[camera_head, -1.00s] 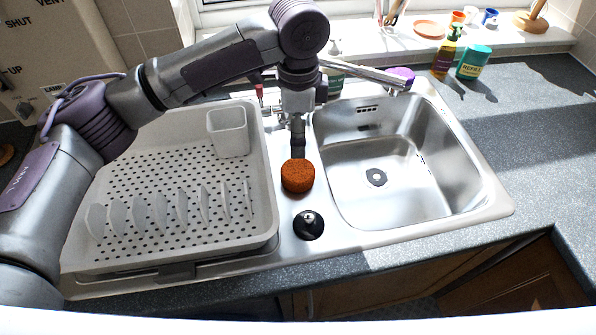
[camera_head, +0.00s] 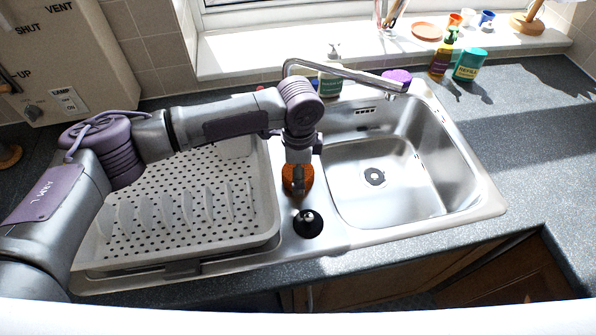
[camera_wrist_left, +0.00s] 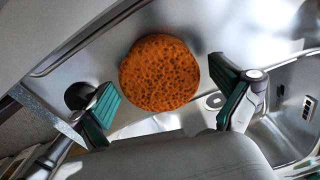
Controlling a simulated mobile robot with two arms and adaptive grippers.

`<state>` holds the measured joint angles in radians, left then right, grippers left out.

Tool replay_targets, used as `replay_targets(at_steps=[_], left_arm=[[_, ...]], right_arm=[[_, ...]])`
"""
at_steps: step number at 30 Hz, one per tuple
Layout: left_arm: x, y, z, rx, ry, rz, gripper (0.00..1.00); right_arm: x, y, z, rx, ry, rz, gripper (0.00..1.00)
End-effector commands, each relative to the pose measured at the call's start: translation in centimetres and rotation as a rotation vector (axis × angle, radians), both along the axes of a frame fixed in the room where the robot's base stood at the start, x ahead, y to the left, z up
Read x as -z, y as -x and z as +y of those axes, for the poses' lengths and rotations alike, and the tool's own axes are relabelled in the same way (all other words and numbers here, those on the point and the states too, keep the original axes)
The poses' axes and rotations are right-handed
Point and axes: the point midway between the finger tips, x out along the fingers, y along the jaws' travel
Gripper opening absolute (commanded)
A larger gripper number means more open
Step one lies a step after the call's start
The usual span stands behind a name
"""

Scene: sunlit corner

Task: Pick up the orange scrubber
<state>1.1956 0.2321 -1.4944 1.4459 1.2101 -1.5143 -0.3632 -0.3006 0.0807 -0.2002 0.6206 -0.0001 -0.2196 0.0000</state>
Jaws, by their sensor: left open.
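The orange scrubber (camera_head: 306,176) is a round, porous sponge on the steel strip between the drying rack and the sink basin. In the head view my left gripper (camera_head: 299,190) is above it and partly hides it. In the left wrist view the scrubber (camera_wrist_left: 159,73) lies between and a little beyond the two green-padded fingertips of my left gripper (camera_wrist_left: 168,101). The fingers are spread wide, with nothing held between them. I cannot tell the exact height gap between fingertips and scrubber. My right gripper is in neither view.
A black-and-steel plug-like item (camera_head: 308,224) stands just in front of the scrubber. The grey drying rack (camera_head: 262,215) is to the left and the empty sink basin (camera_head: 400,190) to the right. The tap (camera_head: 340,73) arches behind my arm. Bottles stand at the back.

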Motion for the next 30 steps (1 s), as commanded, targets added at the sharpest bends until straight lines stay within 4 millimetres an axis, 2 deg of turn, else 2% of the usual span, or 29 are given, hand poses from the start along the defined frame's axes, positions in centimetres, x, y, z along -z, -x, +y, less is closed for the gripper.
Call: replay_targets(at_steps=[4,12,14,15,23,26,30], left_arm=[[0.0,0.0,0.0,0.001,0.000,0.000,1.00],[0.0,0.0,0.0,0.001,0.001,0.000,0.55],[0.0,0.0,0.0,0.001,0.001,0.000,0.54],[0.0,0.0,0.0,0.001,0.001,0.000,0.50],[-0.3,0.0,-0.1,0.000,0.002,-0.001,0.50],[-0.9,-0.1,-0.1,0.001,0.002,-0.002,0.50],[-2.8,-0.1,-0.1,0.001,0.004,-0.004,0.50]], right_arm=[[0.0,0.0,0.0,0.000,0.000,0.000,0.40],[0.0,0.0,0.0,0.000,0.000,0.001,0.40],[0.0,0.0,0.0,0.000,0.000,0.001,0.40],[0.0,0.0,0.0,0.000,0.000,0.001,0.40],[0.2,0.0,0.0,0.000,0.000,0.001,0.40],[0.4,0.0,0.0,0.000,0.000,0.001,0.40],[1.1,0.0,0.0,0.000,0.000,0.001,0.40]])
